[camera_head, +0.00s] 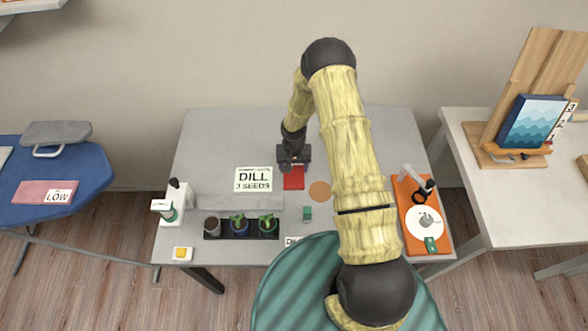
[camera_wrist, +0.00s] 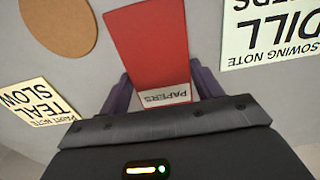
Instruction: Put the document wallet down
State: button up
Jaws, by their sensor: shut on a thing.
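The document wallet (camera_head: 293,179) is a red flat piece with a white label reading PAPERS, seen more fully in the wrist view (camera_wrist: 150,45). My gripper (camera_head: 293,160) is shut on the wallet near its labelled end, with the dark fingers on either side of it in the wrist view (camera_wrist: 163,88). The wallet is over the middle of the grey table (camera_head: 220,135). I cannot tell whether its underside touches the tabletop.
A DILL seeds note (camera_head: 253,179) lies left of the wallet, and a round cork mat (camera_head: 320,191) lies to its right. An orange board (camera_head: 408,210) is at right. The table's back left is clear.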

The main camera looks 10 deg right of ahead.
aim_at(294, 169)
jog(key=shift+r, duration=0.15)
notch_tip(294, 169, up, 10)
jog(key=b, duration=0.2)
jog(key=shift+f, duration=0.2)
dwell(0.8)
jog(key=s+f, duration=0.1)
jog(key=s+d+f+n, duration=0.1)
jog(key=s+f, duration=0.1)
jog(key=s+d+f+n, duration=0.1)
jog(key=shift+s+d+f, duration=0.25)
jog(key=shift+s+f, duration=0.1)
jog(key=shift+r, duration=0.15)
